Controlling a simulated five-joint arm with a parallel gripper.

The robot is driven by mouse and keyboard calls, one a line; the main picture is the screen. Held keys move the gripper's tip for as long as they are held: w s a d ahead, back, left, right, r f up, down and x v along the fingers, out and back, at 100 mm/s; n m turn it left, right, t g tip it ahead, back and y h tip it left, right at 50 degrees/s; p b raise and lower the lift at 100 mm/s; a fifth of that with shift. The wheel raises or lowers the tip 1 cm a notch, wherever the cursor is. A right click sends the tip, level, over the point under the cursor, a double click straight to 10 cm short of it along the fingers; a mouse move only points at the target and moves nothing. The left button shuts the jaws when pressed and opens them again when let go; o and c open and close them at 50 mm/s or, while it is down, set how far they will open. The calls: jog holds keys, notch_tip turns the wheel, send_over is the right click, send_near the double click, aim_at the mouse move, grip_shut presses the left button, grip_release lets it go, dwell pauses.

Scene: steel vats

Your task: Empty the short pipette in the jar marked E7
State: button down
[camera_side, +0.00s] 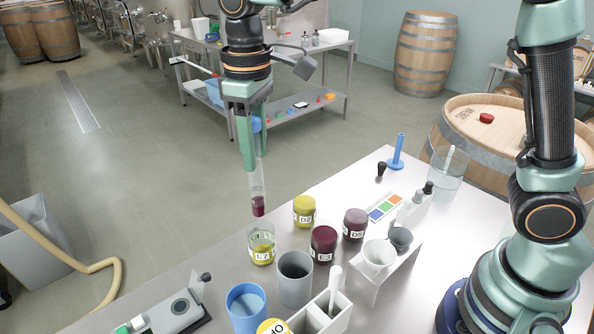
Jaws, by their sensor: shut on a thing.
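My gripper (250,150) is shut on a clear pipette (257,185), which hangs nearly upright with dark red liquid at its lower end. A blue part shows at its top, between the green fingers. The jar marked E7 (262,246) is clear glass with yellow liquid low inside. It stands on the steel table, and the pipette's lower end appears just above its mouth, apart from it. Whether the tip is exactly over the opening cannot be told from this one view.
Jars D2 (304,211), E3 (323,245) and D5 (355,224) stand right of E7. A grey cup (295,280), a blue cup (246,306) and a white rack (322,318) are in front. A white stand (381,279) holds funnels. The table's left edge is close to E7.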

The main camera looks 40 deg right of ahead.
aim_at(260, 206)
jog(key=shift+f, duration=0.1)
dwell(0.3)
jog(key=shift+f, duration=1.7)
jog(key=shift+f, duration=1)
jog(key=shift+w+a, duration=0.45)
jog(key=shift+w, duration=0.4)
dwell(4.0)
